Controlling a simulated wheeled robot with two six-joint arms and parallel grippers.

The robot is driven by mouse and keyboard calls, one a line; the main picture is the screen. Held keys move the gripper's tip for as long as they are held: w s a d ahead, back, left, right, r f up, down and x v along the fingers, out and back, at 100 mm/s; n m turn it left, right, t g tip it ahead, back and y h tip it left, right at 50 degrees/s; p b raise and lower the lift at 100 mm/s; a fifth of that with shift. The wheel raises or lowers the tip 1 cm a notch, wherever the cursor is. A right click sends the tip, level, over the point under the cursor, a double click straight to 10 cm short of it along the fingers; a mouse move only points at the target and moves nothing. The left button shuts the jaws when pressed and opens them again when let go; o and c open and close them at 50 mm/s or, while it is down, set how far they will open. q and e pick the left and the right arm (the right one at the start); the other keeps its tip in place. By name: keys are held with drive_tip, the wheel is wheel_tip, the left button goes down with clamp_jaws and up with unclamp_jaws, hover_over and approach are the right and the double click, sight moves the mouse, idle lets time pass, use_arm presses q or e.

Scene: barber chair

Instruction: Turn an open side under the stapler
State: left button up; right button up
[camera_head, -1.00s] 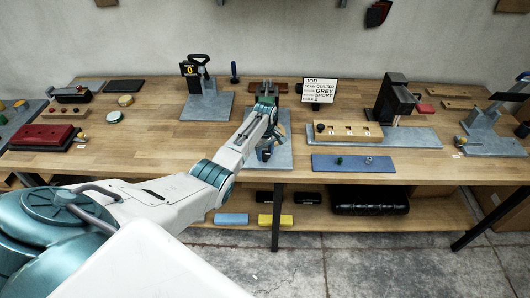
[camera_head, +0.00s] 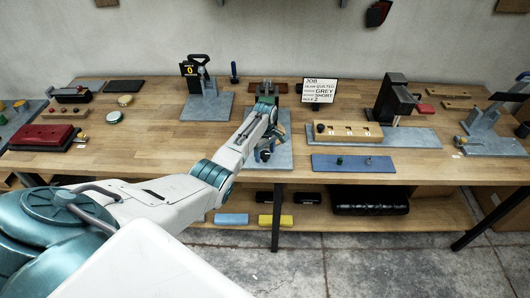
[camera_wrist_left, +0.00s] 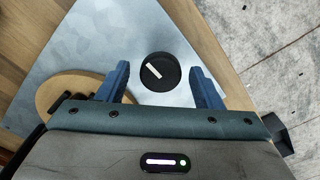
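My left gripper (camera_head: 264,152) is low over the front of a grey metal plate (camera_head: 284,158) at the middle of the bench. In the left wrist view the gripper (camera_wrist_left: 161,80) is open, with its two blue fingers apart on either side of a round black knob (camera_wrist_left: 160,72) with a white bar. The knob stands on the grey plate (camera_wrist_left: 110,35), and I see no finger touching it. Behind my wrist is a dark green fixture (camera_head: 266,89), partly hidden. I cannot tell for sure which device is the stapler. My right gripper is not in view.
A lever device with a "0" display (camera_head: 190,69) stands left. A job card (camera_head: 319,91), a wooden block (camera_head: 347,133), a blue plate (camera_head: 352,163) and a black press (camera_head: 393,97) stand right. Clear wood lies left of the plate.

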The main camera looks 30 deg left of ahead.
sight(265, 154)
use_arm(q)
wheel_tip(265, 154, up, 11)
drive_tip(key=b, duration=0.3)
idle(0.4)
drive_tip(key=shift+f, duration=0.15)
